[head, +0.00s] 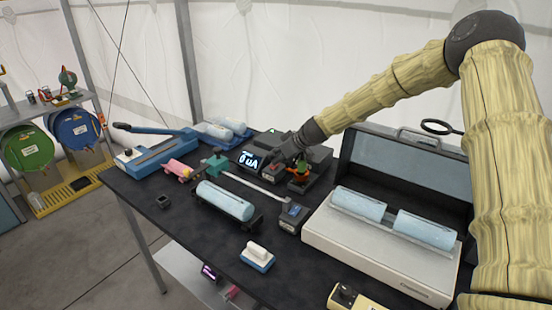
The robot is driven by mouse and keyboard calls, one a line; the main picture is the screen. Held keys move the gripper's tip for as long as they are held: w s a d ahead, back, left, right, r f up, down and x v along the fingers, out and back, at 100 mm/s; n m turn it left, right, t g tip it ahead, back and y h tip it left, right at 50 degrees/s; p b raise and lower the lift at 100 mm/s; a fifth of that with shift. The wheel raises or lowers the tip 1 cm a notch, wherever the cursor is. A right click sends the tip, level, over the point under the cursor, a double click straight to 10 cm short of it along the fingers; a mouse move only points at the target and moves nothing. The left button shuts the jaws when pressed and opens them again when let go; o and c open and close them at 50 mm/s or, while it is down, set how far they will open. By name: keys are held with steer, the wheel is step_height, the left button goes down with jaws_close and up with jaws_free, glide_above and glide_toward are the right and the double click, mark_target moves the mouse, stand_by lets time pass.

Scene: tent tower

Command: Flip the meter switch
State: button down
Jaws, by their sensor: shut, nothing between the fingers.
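The meter (251,160) is a dark box with a lit white-on-black display, standing toward the back of the dark table. A small reddish part shows just right of the display, and I cannot tell whether it is the switch or which way it sits. My gripper (277,164) is dark, shut and empty. It reaches down from the right and appears close to the right side of the meter. Whether it touches the meter is too small to tell. My gripper hides part of that area.
An orange and green object (299,170) stands beside my gripper. In front lies a pale blue cylinder (225,200) on a dark cradle. An open case (345,237) with two cylinders fills the table's right. A blue lever device (158,150) stands at the left. Drums stand on a rack beyond.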

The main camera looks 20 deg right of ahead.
mark_target(276, 166)
step_height(276, 166, up, 4)
steer(key=shift+d+p, duration=0.1)
steer(key=shift+p, duration=0.4)
steer(key=b+v, duration=0.2)
steer(key=v, duration=0.7)
steer(key=shift+s+b, duration=0.3)
steer(key=shift+r, duration=0.1)
